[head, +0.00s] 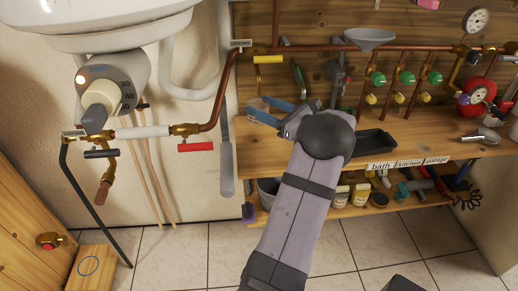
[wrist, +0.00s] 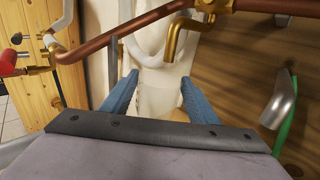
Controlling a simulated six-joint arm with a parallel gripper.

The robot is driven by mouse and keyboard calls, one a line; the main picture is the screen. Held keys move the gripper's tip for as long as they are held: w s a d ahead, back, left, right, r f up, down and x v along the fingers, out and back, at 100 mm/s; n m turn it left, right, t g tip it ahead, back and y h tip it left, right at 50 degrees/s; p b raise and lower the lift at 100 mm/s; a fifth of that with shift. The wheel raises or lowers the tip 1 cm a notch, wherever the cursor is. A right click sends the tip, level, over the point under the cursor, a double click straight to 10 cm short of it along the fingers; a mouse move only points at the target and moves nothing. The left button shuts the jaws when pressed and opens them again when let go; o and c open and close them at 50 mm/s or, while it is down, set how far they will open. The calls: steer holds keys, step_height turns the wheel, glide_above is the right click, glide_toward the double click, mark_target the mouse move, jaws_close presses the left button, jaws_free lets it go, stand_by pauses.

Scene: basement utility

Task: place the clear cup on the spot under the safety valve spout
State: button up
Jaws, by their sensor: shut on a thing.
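My gripper (head: 257,104) has two blue fingers and is shut on the clear cup (head: 259,106), near the left end of the wooden bench. In the wrist view the fingers (wrist: 159,82) stand on either side of the see-through cup (wrist: 160,95); its outline is faint. The safety valve (head: 103,152) is on the brass and copper pipework at the left, with a short copper spout (head: 103,192) pointing down. Below it, a blue ring marks the spot (head: 88,266) on a wooden block (head: 101,258) on the floor. The ring is empty. The cup is well to its right and higher.
A white boiler (head: 110,28) hangs above the pipework. A dark slanting pipe (head: 92,205) runs down beside the block. A red-handled valve (head: 195,147) and copper pipe (head: 222,90) lie between cup and spout. A black tray (head: 376,141) is on the bench. Tiled floor is open in front.

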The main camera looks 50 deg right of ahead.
steer(key=shift+d+f, duration=0.2)
steer(key=shift+d, duration=0.05)
steer(key=shift+f, duration=4.95)
steer(key=shift+b, duration=0.3)
steer(key=shift+f, duration=0.2)
steer(key=o, duration=1.1)
steer(key=shift+r, duration=0.1)
